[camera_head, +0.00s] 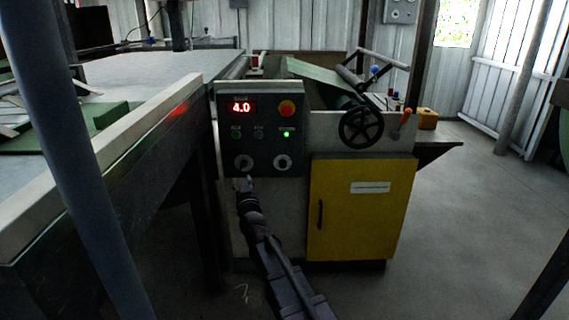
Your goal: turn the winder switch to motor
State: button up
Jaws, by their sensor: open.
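The dark control panel (260,108) stands on the front of the machine, facing me. It has a red display reading 4.0, a red button on a yellow base (287,109) and a lit green lamp. Two round rotary switches sit low on it, a left one (244,162) and a right one (283,162). Their labels are too small to read, so I cannot tell which is the winder switch or where it points. My gripper (243,182) is open, just below the left switch. I cannot tell whether it touches the panel.
A long table (150,70) with a pale edge runs along the left, close to my arm. A yellow cabinet door (350,210) is right of my arm below the panel. A black handwheel (361,127) sticks out above it. The floor at right is clear.

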jog(key=s+d+r+g+p, duration=1)
jog(key=d+p, duration=0.3)
jog(key=p, duration=1.3)
jog(key=shift+s+r+n+g+h, duration=0.2)
jog(key=shift+s+n+g+h, duration=0.1)
jog(key=shift+s+g, duration=0.5)
jog(key=shift+s+d, duration=0.1)
dwell(0.5)
jog(key=s+d+f+m+g+h, duration=0.2)
jog(key=s+d+f+g, duration=0.15)
jog(key=s+d, duration=0.4)
jog(key=s+d+f+m+g+h, duration=0.2)
jog(key=s+d+g, duration=0.3)
jog(key=s, duration=0.4)
notch_tip(320, 180, up, 19)
jog(key=p, duration=1.8)
jog(key=shift+s+d+f+t, duration=0.15)
jog(key=shift+d+f+t, duration=0.05)
jog(key=shift+d+t, duration=0.25)
